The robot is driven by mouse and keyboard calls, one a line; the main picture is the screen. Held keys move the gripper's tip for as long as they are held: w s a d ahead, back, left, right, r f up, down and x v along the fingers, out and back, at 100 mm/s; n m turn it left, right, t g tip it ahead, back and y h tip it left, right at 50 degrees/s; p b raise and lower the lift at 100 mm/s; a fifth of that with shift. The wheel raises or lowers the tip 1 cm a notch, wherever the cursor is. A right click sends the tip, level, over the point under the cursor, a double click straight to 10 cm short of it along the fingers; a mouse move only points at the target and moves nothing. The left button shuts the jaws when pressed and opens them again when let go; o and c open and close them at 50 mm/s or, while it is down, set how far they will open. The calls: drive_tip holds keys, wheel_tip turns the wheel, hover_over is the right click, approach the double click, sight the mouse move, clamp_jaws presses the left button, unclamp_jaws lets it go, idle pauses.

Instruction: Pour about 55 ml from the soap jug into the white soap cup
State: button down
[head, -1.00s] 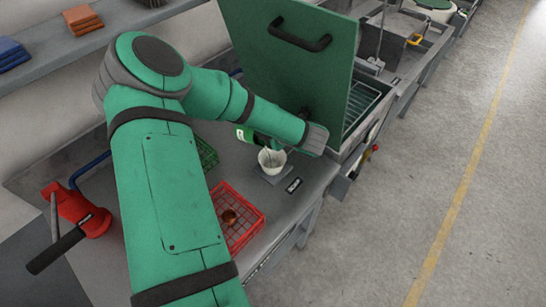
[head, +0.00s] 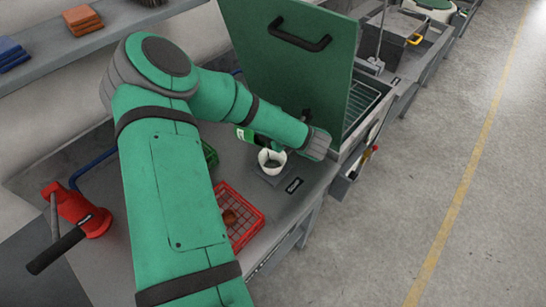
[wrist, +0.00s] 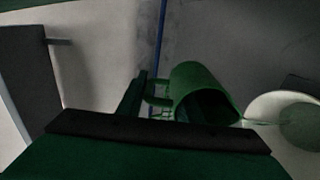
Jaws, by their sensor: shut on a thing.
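The green soap jug (wrist: 205,92) is tipped well over in the wrist view, its mouth facing the white soap cup (wrist: 257,105) at the right. My gripper (wrist: 145,92) is shut on the jug's handle. A thin pale line runs from the jug's lip to the cup and looks like a stream. Greenish liquid shows inside the cup. In the head view the jug (head: 246,136) is partly hidden by my arm, just above and left of the cup (head: 265,168). The cup stands upright on a dark square plate (head: 272,180).
A small dark display (head: 294,186) sits beside the plate. A red wire basket (head: 245,203) holds a copper-coloured piece; a green basket (head: 210,153) is partly behind my arm. A raised green lid (head: 290,75) stands behind the cup. A red tool (head: 75,212) is at the left.

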drive_tip(key=shift+s+d+r+t+y, duration=0.25)
drive_tip(key=shift+s+d+y, duration=0.1)
drive_tip(key=shift+d, duration=0.15)
drive_tip(key=shift+s+d+r+t+y, duration=0.25)
drive_tip(key=shift+s+d+y, duration=0.1)
drive_tip(key=shift+d, duration=0.15)
idle(0.8)
drive_tip(key=w+a+h, duration=0.1)
drive_tip(key=a+f+g+h, duration=0.1)
drive_tip(key=shift+w+a+f, duration=0.2)
drive_tip(key=shift+w+a, duration=0.15)
drive_tip(key=shift+w+f+g, duration=0.1)
drive_tip(key=shift+f+g, duration=0.2)
drive_tip(key=shift+g, duration=0.1)
drive_tip(key=shift+w+a+f+g+h, duration=0.25)
drive_tip(key=shift+a+f+g+h, duration=0.2)
drive_tip(key=shift+f+h, duration=0.35)
drive_tip(key=w+a+f+g+h, duration=0.1)
drive_tip(key=h, duration=0.1)
drive_tip(key=a+f+g+h, duration=0.1)
drive_tip(key=f+g+h, duration=0.1)
drive_tip(key=w+a+f+g+h, duration=0.1)
drive_tip(key=f+h, duration=0.1)
drive_tip(key=shift+w+a, duration=0.3)
drive_tip(key=shift+w+a+f+g+h, duration=0.3)
drive_tip(key=shift+a+f+g+h, duration=0.1)
drive_tip(key=shift+f+g+h, duration=0.35)
drive_tip(key=shift+w+a+f+g+h, duration=0.35)
drive_tip(key=shift+f+g+h, duration=0.2)
drive_tip(key=shift+h, duration=0.3)
